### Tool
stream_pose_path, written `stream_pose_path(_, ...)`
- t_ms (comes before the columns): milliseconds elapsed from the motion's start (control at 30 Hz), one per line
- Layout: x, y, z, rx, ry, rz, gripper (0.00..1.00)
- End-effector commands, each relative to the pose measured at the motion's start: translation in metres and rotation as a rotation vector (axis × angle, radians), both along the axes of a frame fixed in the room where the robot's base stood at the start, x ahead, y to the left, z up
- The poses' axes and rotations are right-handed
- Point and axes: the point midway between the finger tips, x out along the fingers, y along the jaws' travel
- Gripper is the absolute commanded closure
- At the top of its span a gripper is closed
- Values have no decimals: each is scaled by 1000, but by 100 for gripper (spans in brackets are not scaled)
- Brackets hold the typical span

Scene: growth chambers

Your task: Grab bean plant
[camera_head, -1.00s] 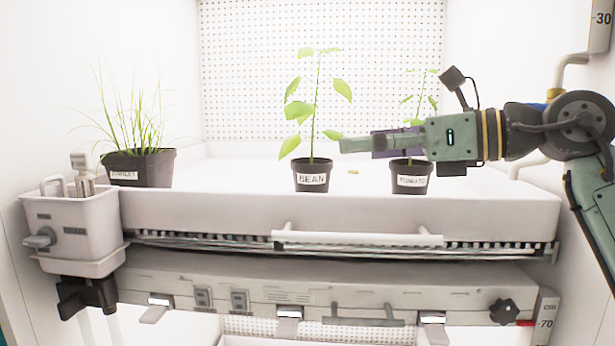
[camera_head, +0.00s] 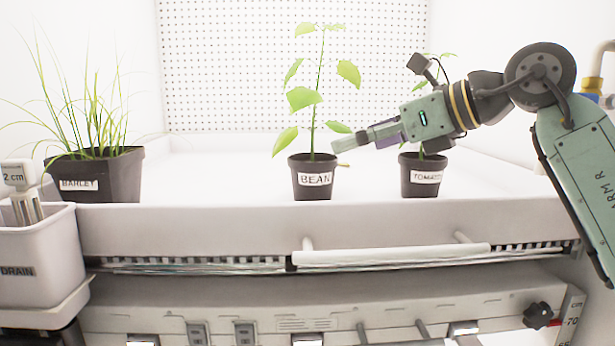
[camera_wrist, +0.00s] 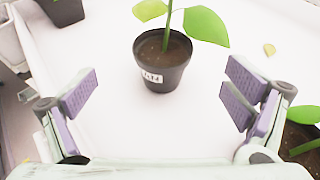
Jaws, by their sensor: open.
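The bean plant stands upright in a small black pot labelled BEAN (camera_head: 313,178) near the front edge of the white tray. Its thin stem carries several light green leaves (camera_head: 303,98). My gripper (camera_head: 343,144) is at the upper right of the pot, pointing left and slightly down. In the wrist view my gripper (camera_wrist: 160,100) is open, with purple pads wide apart. The bean pot (camera_wrist: 163,75) lies ahead, centred between the fingers and beyond their tips. Nothing is held.
The tomato pot (camera_head: 424,180) stands to the right, partly behind my gripper. The barley pot (camera_head: 112,180) is at the left. A white handle bar (camera_head: 395,256) runs along the tray front. A drain box (camera_head: 40,255) sits at the lower left.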

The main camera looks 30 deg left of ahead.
Motion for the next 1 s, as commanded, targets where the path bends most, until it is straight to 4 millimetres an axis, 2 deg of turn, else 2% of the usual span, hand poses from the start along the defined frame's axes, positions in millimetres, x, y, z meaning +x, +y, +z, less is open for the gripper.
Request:
stream_pose_path(133, 1, 24, -8, 0, 1, 4, 5)
stream_pose_path(367, 5, 46, -18, 1, 1, 4, 5)
stream_pose_path(600, 10, 77, -33, 0, 1, 4, 5)
stream_pose_path(933, 11, 84, -38, 1, 1, 2, 5)
stream_pose_path(1000, 11, 84, -38, 1, 1, 2, 9)
